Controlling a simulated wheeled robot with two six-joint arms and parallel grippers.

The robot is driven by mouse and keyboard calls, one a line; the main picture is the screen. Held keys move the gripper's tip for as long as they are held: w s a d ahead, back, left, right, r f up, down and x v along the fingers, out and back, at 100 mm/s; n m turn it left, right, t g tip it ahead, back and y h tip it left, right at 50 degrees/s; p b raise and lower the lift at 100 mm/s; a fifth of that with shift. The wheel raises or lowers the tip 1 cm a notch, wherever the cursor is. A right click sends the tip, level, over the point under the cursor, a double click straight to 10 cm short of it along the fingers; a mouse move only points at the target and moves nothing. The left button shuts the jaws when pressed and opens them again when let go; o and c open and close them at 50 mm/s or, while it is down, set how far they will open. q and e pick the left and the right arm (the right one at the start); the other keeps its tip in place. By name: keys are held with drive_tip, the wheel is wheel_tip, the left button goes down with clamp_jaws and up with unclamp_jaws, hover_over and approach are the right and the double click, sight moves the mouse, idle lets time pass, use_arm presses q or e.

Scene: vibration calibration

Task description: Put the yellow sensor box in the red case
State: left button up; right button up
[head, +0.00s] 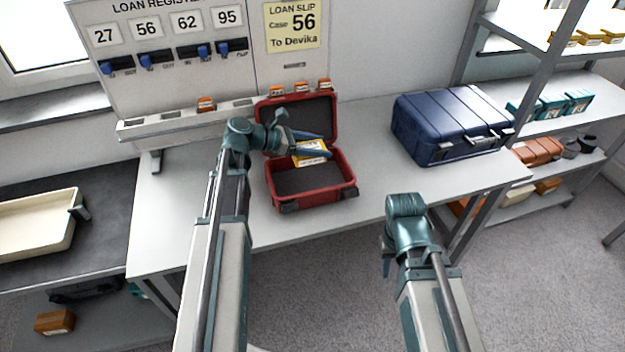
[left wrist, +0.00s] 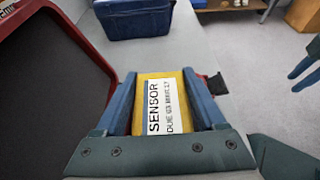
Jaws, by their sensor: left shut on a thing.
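The yellow sensor box (head: 311,147) is held between the blue fingers of my left gripper (head: 325,145). Its white label reading SENSOR faces the camera in the left wrist view (left wrist: 160,105). The red case (head: 318,196) stands open on the table, its lid (head: 300,117) raised at the back. The box is over the back part of the case; its exact height above the dark interior is unclear. The case also shows at the left of the left wrist view (left wrist: 88,42). My right gripper's fingers (left wrist: 302,75) look apart and empty, away from the table.
A closed blue case (head: 450,125) stands on the table to the right. A loan board (head: 170,50) with blue switches and a slip reading Case 56 (head: 292,25) stands behind. A cream tray (head: 35,225) is at the left. Shelves are at the right.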

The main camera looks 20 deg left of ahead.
use_arm(q)
drive_tip(key=shift+f+b, duration=4.5)
drive_tip(key=shift+f, duration=0.3)
drive_tip(key=shift+f, duration=0.1)
drive_tip(key=shift+f, duration=0.15)
drive_tip(key=o, duration=1.5)
drive_tip(key=shift+r, duration=0.2)
drive_tip(key=shift+r, duration=0.25)
drive_tip(key=p+v, duration=0.4)
drive_tip(key=v, duration=0.6)
drive_tip(key=shift+s+a+r, duration=0.1)
drive_tip(key=shift+s+a, duration=0.05)
drive_tip(key=shift+a, duration=0.1)
drive_tip(key=shift+s+a+r+p, duration=0.1)
drive_tip(key=shift+s+a+p, duration=0.25)
drive_tip(key=shift+a, duration=0.1)
